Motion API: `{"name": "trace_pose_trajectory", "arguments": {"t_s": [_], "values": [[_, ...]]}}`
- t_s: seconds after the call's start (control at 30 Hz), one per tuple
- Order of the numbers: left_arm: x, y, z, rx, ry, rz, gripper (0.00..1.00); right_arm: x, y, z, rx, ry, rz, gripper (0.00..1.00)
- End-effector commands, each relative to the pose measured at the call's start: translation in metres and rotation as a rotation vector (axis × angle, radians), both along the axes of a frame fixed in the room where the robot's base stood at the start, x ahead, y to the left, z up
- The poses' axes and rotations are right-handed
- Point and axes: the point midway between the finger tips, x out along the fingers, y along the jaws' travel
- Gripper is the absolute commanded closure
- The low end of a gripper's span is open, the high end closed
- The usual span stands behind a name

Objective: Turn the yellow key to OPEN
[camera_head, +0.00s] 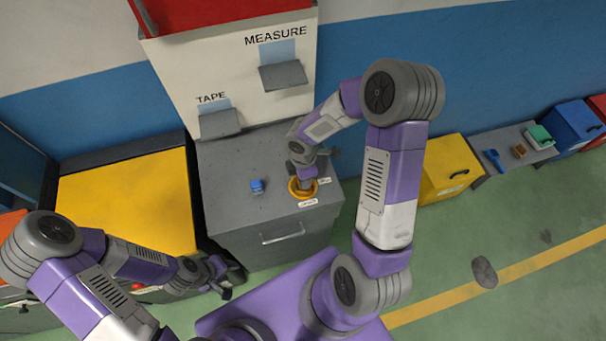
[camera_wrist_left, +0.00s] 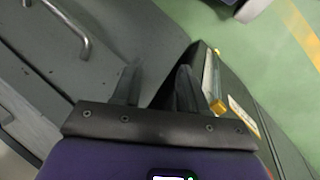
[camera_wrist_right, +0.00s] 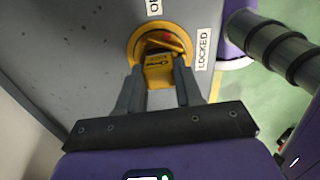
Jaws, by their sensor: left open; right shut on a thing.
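The yellow key (camera_wrist_right: 158,70) sits in a round yellow lock ring (camera_wrist_right: 137,42) on the grey cabinet top. In the right wrist view, my right gripper (camera_wrist_right: 160,82) is shut on the key, one finger on each side. One label (camera_wrist_right: 203,48) beside the ring reads LOCKED; another label (camera_wrist_right: 154,7) is cut off at the edge, showing an O. In the head view the ring (camera_head: 294,192) lies under my right gripper (camera_head: 308,183), which hides the key. My left gripper (camera_head: 224,283) is open and empty, low beside the cabinet's front; its fingers also show in the left wrist view (camera_wrist_left: 155,85).
The grey cabinet (camera_head: 230,205) has a front handle (camera_head: 283,234) and a small blue object (camera_head: 257,185) on top. Shelves labelled TAPE (camera_head: 220,122) and MEASURE (camera_head: 284,75) are on the panel behind. A yellow box (camera_head: 450,170) stands right. Green floor is open at lower right.

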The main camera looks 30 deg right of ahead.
Motion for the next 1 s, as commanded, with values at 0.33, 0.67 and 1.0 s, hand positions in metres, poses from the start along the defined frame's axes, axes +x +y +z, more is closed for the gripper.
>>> {"name": "trace_pose_trajectory", "arguments": {"t_s": [0.33,0.67,1.0], "values": [[0.000,0.000,0.000,0.000,0.000,0.000,0.57,0.000,0.000,0.000,0.000,0.000,0.004,0.94],[0.000,0.000,0.018,0.000,0.000,0.000,0.57,0.000,0.000,0.002,0.000,0.002,0.256,0.94],[0.000,0.000,0.019,0.000,0.000,0.000,0.57,0.000,0.000,0.000,0.000,0.000,0.312,0.94]]}}
